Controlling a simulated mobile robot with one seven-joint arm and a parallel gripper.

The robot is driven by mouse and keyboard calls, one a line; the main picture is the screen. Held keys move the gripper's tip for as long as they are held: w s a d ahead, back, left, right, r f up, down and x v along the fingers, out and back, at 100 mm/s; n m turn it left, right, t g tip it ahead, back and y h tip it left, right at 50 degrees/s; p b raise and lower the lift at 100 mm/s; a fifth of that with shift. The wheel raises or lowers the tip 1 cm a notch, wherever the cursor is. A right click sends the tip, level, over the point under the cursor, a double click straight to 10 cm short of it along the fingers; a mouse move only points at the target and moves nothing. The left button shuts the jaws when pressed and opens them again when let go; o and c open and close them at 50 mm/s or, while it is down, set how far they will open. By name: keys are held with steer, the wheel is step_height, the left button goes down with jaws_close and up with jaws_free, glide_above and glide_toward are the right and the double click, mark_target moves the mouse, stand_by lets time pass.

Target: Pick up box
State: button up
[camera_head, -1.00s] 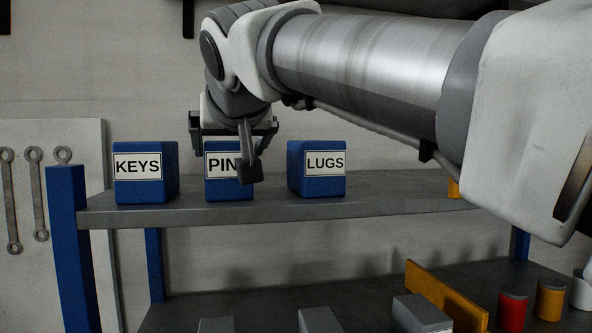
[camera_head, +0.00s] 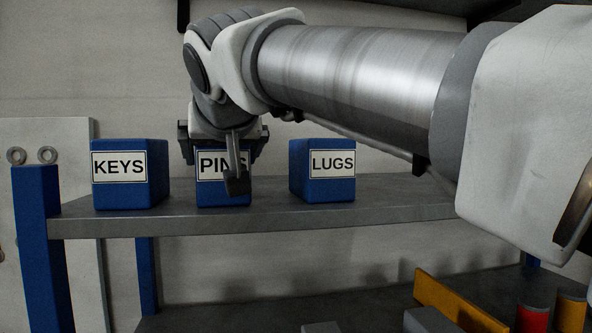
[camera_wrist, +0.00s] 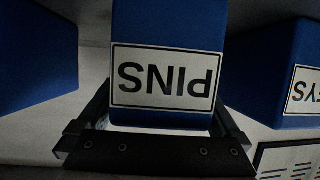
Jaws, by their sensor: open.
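The blue PINS box (camera_head: 222,198) stands on the upper grey shelf between the KEYS box (camera_head: 130,198) and the LUGS box (camera_head: 328,191). My gripper (camera_head: 223,155) points down over the PINS box, one finger on each side of its upper part. The jaws are open, and a hanging wrist part hides some of its label. The wrist view shows the PINS box (camera_wrist: 168,25) with its label upside down between the fingers (camera_wrist: 160,118). I cannot tell whether either finger touches it.
The grey shelf (camera_head: 400,202) has a blue post (camera_head: 43,245) at its left end. The lower shelf holds a yellow plate (camera_head: 460,305), a red cylinder (camera_head: 532,320) and grey blocks. Clear gaps separate the three boxes.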

steer(key=shift+s, duration=0.1)
steer(key=shift+c, duration=1)
steer(key=c, duration=1.3)
steer(key=shift+r, duration=0.15)
